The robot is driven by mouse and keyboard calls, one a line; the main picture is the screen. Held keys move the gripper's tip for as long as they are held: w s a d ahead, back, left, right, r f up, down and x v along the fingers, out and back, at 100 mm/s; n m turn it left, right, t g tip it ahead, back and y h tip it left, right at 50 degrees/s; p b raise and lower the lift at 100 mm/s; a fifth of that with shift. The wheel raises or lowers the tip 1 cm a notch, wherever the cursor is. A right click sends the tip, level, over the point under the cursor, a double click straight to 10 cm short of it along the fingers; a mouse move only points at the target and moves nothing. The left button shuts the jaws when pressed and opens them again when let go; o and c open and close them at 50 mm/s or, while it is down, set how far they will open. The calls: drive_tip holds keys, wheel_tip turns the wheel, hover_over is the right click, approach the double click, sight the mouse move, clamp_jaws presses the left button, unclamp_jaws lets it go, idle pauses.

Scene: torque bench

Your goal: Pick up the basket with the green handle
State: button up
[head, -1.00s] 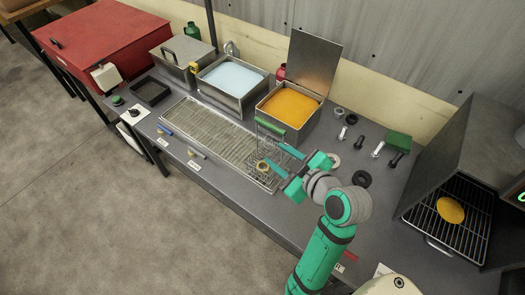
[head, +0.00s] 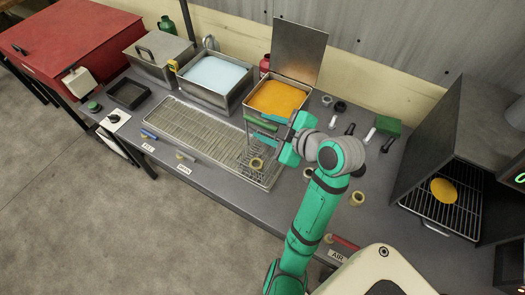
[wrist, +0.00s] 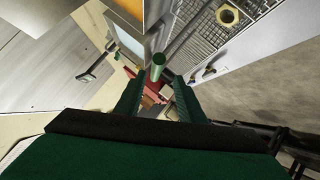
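The wire basket (head: 253,158) stands on the right end of the drain grate, with a yellow ring (head: 257,163) in it. Its green handle (head: 260,124) stands above it. My gripper (head: 267,130) is open at the handle, with one finger on each side of it in the head view. In the wrist view the handle (wrist: 158,66) shows nearly end-on at the gap between my fingertips (wrist: 157,88). I cannot tell whether either finger touches it. The ring also shows in the wrist view (wrist: 228,15).
An orange-filled vat (head: 282,98) with a raised lid stands just behind the basket. A pale blue vat (head: 214,78) is left of it. Loose bolts and rings lie on the bench to the right, before an oven (head: 440,200). The grate's left part (head: 185,125) is bare.

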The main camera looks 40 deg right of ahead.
sight(263, 124)
drive_tip(key=w+f, duration=0.1)
drive_tip(key=w, duration=0.2)
drive_tip(key=shift+d+f, duration=0.4)
drive_tip(key=shift+w+f, duration=0.3)
drive_tip(key=shift+w, duration=0.35)
drive_tip(key=shift+s+d, duration=0.25)
drive_tip(key=shift+c, duration=0.9)
drive_tip(key=c, duration=0.6)
drive_tip(key=shift+a, duration=0.1)
clamp_jaws()
drive_tip(key=shift+w+a+r, duration=0.1)
drive_tip(key=shift+a+r, duration=0.05)
drive_tip(key=shift+a, duration=0.1)
